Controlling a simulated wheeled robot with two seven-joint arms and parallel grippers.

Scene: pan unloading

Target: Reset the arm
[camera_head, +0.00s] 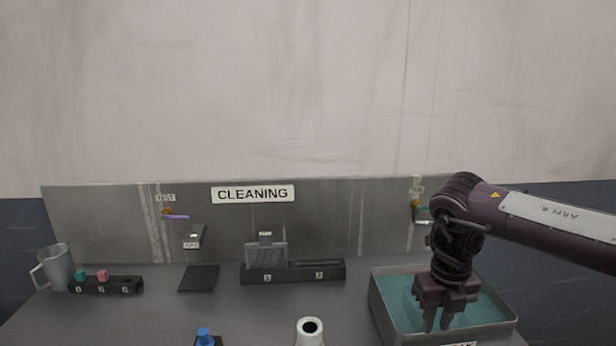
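My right gripper (438,322) hangs point-down from my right arm (545,222), which comes in from the right. Its two dark fingers stand apart with a gap between them, and I see nothing held there. The fingers are over or inside a grey metal basin (500,322) with teal contents (400,297). I cannot tell whether the fingertips touch the contents. My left gripper and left arm do not show.
A black rack (333,272) holds a grey plate (266,256). A dark mat (199,278), a clear jug (57,268) and a black holder (128,286) stand left. A white cylinder (310,338) and a blue-topped item (204,336) are in front. The middle counter is clear.

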